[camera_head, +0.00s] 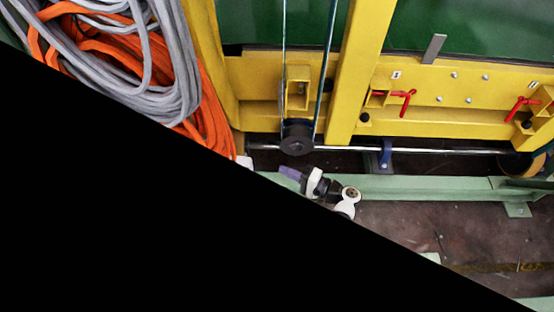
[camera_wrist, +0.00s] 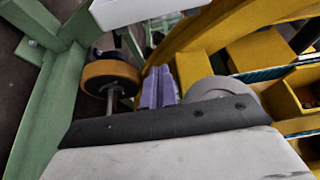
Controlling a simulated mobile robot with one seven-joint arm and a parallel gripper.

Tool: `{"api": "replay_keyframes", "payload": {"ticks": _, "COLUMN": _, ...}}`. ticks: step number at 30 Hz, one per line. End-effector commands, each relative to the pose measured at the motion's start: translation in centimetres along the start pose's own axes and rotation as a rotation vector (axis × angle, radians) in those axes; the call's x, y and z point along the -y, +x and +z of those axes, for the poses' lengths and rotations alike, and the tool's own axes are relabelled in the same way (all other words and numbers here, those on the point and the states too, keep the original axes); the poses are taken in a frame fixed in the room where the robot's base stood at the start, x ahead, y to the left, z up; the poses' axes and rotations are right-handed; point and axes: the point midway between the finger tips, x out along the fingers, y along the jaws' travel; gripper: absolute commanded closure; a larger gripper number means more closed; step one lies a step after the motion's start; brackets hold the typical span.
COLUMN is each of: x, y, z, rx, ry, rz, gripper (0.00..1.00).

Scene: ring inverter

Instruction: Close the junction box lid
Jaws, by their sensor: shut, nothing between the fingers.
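No junction box or lid can be made out with certainty. A pale, box-like object (camera_wrist: 140,10) shows at the top edge of the wrist view, beyond my fingers; I cannot tell if it is the box. A small whitish object (camera_head: 244,162) in the head view lies just left of my gripper, partly cut off by a black area. My gripper (camera_head: 289,173), with purple fingers, is beside the green rail, shut and empty. The shut fingers also show in the middle of the wrist view (camera_wrist: 158,88).
A yellow frame (camera_head: 350,70) with red handles (camera_head: 405,101) stands behind. A green rail (camera_head: 430,187) runs along the floor below a metal shaft. Orange and grey cables (camera_head: 130,50) hang at upper left. A brown-rimmed wheel (camera_wrist: 110,76) is near my fingers. Black hides the head view's lower left.

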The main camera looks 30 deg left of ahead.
Motion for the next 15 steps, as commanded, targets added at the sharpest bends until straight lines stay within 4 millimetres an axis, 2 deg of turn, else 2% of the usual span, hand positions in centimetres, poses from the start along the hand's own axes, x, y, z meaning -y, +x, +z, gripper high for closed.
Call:
{"api": "replay_keyframes", "payload": {"ticks": 13, "x": 0.3, "y": 9.1, "z": 0.0, "rx": 0.005, "ry": -0.003, "rz": 0.003, "gripper": 1.0}}
{"api": "replay_keyframes", "payload": {"ticks": 14, "x": 0.3, "y": 9.7, "z": 0.0, "rx": 0.004, "ry": -0.002, "rz": 0.003, "gripper": 1.0}}
{"api": "replay_keyframes", "payload": {"ticks": 15, "x": 0.4, "y": 8.9, "z": 0.9, "rx": -0.001, "ry": 0.001, "rz": 0.003, "gripper": 1.0}}
